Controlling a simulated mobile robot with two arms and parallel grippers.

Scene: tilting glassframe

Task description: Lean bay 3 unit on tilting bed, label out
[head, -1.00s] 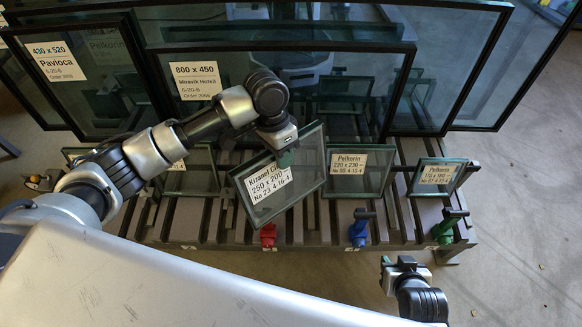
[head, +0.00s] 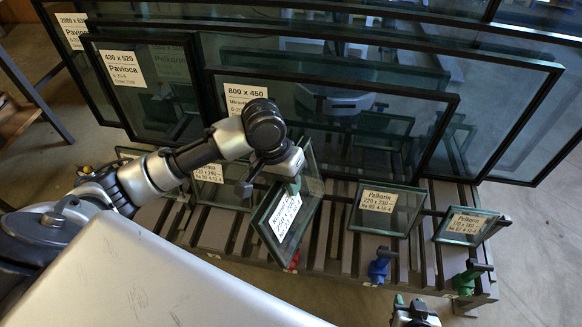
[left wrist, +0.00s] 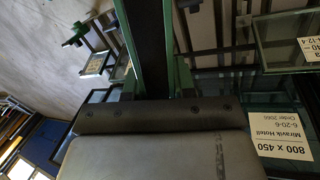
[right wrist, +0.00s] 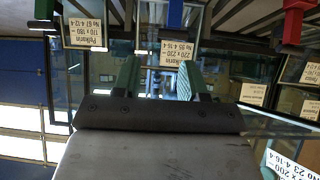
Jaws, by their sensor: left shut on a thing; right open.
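My left gripper (head: 292,184) is shut on the top edge of a small glass unit (head: 268,222) with a white label reading about 250 x 200. The unit hangs tilted and turned partly edge-on over the slatted rack (head: 215,230), its label facing the front. In the left wrist view the held unit (left wrist: 146,45) is a dark strip between green fingers. I cannot tell whether it touches the slats. My right gripper (head: 415,315) is low at the front, in front of the rack; its green fingers (right wrist: 160,82) are apart and empty. Bay numbers are not readable now.
Pelkorin units, one 220 x 230 (head: 388,208) and a smaller one (head: 466,226), lean on the rack to the right. Red (head: 294,260), blue (head: 379,266) and green (head: 466,280) clamps line its front. Large framed panes (head: 335,125) stand close behind. Floor is clear at right.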

